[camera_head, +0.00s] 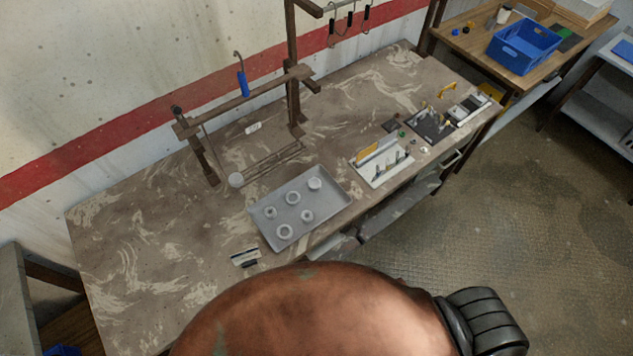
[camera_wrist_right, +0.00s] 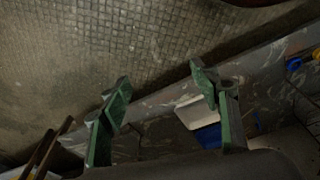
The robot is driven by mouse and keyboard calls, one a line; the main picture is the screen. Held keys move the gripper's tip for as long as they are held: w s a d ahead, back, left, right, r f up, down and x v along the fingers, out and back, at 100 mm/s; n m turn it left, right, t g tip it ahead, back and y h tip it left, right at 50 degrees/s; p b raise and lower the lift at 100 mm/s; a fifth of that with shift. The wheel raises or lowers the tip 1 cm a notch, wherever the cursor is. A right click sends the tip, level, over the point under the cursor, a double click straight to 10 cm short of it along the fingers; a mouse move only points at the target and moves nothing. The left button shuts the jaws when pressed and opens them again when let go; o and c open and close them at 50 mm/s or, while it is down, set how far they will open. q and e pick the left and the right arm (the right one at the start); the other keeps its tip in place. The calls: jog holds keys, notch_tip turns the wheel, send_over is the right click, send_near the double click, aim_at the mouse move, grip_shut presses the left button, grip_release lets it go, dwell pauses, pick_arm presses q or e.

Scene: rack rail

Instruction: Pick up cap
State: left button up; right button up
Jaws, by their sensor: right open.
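A grey tray (camera_head: 262,227) lies on the marbled workbench and holds several pale round, ring-like pieces, one of them at its upper right (camera_head: 314,184). Another pale round piece (camera_head: 236,180) sits by the thin rods at the wooden frame. I cannot tell which of these is the cap. My right gripper (camera_wrist_right: 160,84) shows in the right wrist view with its green-tipped fingers wide apart and nothing between them. It is over floor and a bench edge, and no tray shows there. My left gripper is in neither view.
A wooden frame (camera_head: 243,99) with a blue-handled tool stands behind the tray. A white slotted holder (camera_head: 383,172) and a dark tray (camera_head: 432,127) are to the right. A blue crate (camera_head: 524,47) sits on the far table. The bench's left part is mostly clear.

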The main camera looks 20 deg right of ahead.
jog(key=w+a+r+t+p, duration=0.15)
jog(key=w+r, duration=0.25)
jog(key=r, duration=1.3)
jog(key=w+r+t+p, duration=0.15)
jog(key=w+r, duration=0.25)
jog(key=r, duration=1.3)
jog(key=w+a+r+n+y, duration=0.1)
jog(key=w+a+r+n, duration=0.1)
jog(key=w+a, duration=0.3)
jog(key=w+a+r+n+y, duration=0.2)
jog(key=w+a+r, duration=0.1)
jog(key=w+a, duration=0.3)
jog(key=w+a+r+n+y+p, duration=0.1)
jog(key=w+a+r+n, duration=0.1)
jog(key=w+a, duration=0.3)
jog(key=shift+w+a+r+g, duration=0.2)
jog(key=shift+w+a+g, duration=0.15)
jog(key=shift+w, duration=0.35)
jog(key=shift+n+g, duration=0.35)
jog(key=shift+n, duration=0.15)
jog(key=w, duration=0.4)
jog(key=shift+a+r, duration=0.2)
jog(key=shift+r, duration=0.05)
send_near(315, 183)
jog(key=a, duration=0.1)
jog(key=shift+h, duration=0.4)
jog(key=x, duration=0.8)
jog(key=shift+w+f, duration=0.1)
jog(key=shift+f, duration=0.15)
